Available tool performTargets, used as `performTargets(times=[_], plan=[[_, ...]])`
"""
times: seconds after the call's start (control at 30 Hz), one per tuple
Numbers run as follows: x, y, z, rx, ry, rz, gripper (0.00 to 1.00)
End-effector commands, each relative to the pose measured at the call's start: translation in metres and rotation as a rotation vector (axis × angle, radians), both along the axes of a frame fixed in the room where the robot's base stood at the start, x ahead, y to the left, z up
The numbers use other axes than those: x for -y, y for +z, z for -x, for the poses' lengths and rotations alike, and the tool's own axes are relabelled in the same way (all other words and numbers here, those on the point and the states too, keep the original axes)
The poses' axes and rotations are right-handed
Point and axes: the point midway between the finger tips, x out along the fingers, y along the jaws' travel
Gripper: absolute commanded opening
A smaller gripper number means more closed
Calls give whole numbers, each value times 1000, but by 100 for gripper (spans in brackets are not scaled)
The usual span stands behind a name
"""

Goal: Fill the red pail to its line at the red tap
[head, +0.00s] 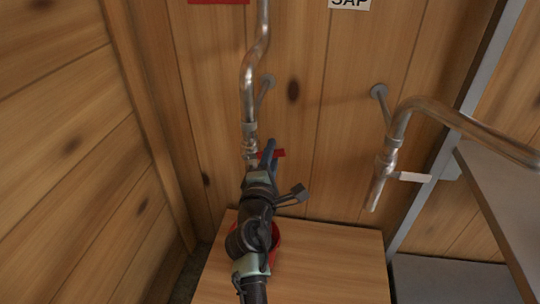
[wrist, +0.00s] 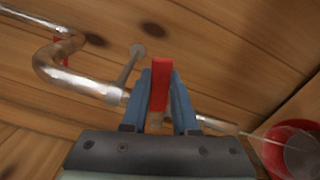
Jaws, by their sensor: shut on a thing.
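The red tap's pipe (head: 254,75) comes down the wall, and its red lever (head: 280,153) shows beside my gripper (head: 268,152). In the wrist view the blue fingers are shut on the red lever (wrist: 160,84). The tap's spout (wrist: 217,124) points right there, and a thin pale stream (wrist: 252,135) runs from it toward the red pail (wrist: 272,150). The pail stands on the wooden stand below the tap; in the head view my arm hides most of the pail (head: 275,240). Its inside looks greyish; I cannot make out the line or the level.
A second tap (head: 384,165) with a white lever (head: 410,177) hangs to the right, under a sign reading SAP (head: 350,4). The wooden stand (head: 335,265) is bare right of the pail. A grey metal frame (head: 440,150) stands at the right; a plank wall closes the left.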

Motion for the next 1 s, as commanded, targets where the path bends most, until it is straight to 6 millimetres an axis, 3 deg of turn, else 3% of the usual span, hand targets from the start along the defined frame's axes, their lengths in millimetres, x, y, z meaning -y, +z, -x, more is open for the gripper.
performTargets(times=[0.1, 0.43, 1.0], plan=[[1, -11, 1, 22, 1, -84, 0], [2, -20, 1, 69, -1, -252, 0], [2, -22, 1, 80, -1, -304, 0]])
